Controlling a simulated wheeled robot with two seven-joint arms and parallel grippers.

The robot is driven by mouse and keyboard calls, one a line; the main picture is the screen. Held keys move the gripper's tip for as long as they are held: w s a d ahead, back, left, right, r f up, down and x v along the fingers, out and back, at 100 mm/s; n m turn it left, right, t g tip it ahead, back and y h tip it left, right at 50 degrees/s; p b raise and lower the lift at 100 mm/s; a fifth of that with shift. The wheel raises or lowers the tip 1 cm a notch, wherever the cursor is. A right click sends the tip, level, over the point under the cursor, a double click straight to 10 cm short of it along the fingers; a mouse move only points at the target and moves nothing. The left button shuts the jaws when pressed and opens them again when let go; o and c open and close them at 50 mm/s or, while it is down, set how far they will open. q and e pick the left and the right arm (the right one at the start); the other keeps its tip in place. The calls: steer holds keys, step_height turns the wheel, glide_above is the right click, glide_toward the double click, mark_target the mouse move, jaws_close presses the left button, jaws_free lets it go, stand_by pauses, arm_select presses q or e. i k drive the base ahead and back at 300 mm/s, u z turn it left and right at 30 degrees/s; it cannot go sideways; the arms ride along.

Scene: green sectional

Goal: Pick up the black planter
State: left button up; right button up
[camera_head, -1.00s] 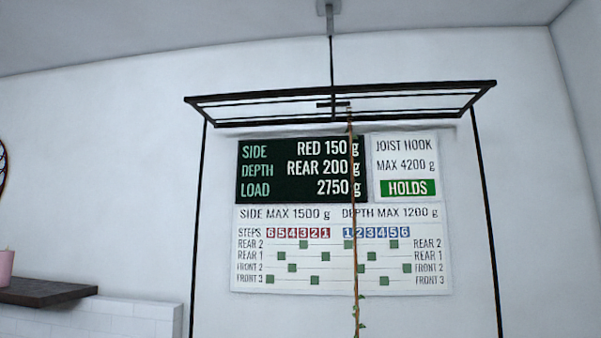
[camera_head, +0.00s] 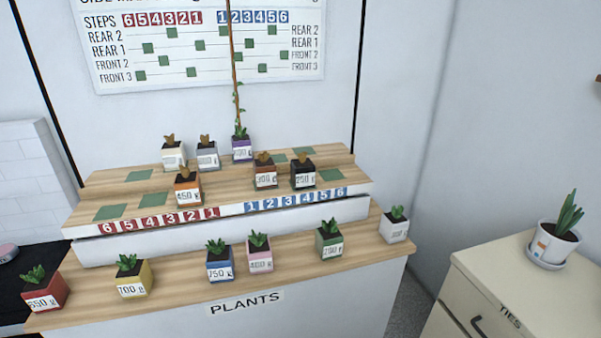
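The black planter (camera_head: 303,174) stands upright on the raised wooden tray (camera_head: 230,190), on its right half. It is a small cube pot with a brown plant and a white label whose number is too small to read surely. The brown planter (camera_head: 265,173) stands close on its left. The blue number strip runs along the tray's front edge below it. Neither of my grippers is in view.
Orange (camera_head: 187,189), white, grey and purple planters share the tray. Red, yellow, blue (camera_head: 219,265), pink, green and white planters line the lower shelf marked PLANTS (camera_head: 190,289). Thin black uprights (camera_head: 358,75) flank the tray. A cream cabinet (camera_head: 500,285) stands at right.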

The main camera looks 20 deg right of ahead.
mark_target(302, 170)
steer(key=k, duration=0.55)
steer(key=z, duration=0.9)
steer(key=i, duration=0.65)
steer(key=z, duration=0.6)
steer(key=i, duration=0.8)
steer(key=u, duration=0.25)
